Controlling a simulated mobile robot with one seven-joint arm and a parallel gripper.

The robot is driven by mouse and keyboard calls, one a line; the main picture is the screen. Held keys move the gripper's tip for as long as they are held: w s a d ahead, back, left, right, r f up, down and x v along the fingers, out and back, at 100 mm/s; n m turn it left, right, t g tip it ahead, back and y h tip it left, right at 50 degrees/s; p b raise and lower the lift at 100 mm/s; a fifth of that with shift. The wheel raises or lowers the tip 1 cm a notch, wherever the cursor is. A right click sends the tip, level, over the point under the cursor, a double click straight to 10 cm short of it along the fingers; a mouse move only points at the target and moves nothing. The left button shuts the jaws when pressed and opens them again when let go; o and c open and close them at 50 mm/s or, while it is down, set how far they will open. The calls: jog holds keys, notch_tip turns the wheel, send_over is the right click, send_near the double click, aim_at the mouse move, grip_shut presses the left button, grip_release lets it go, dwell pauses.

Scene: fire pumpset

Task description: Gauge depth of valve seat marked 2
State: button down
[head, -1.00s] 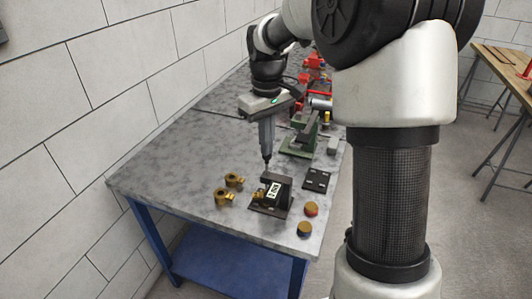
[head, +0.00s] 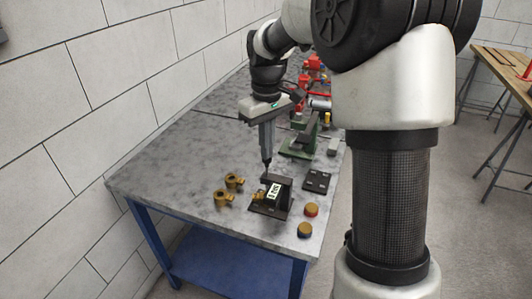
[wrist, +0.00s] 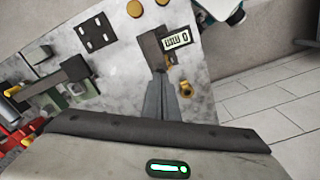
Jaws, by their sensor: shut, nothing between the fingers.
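A black depth gauge stand (head: 284,187) with a lit readout (head: 274,192) stands near the table's front; the digits are too small to read surely. A brass fitting (head: 258,197) sits at the stand's left side. Two more brass fittings, (head: 234,181) and (head: 222,197), lie left of it; I cannot read any number on them. My gripper (head: 267,168) points down, shut and empty, at the back left of the stand; I cannot tell whether it touches. In the wrist view my fingers (wrist: 160,73) reach toward the stand and readout (wrist: 177,40), partly hiding the stand.
A black plate with holes (head: 316,181) and a green vise (head: 297,149) are behind. The left of the grey table (head: 165,178) is clear.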

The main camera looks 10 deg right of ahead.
jog(key=shift+f+b, duration=0.7)
jog(key=shift+f, duration=0.6)
dwell(0.5)
jog(key=shift+r+p, duration=3)
jog(key=shift+r, duration=0.55)
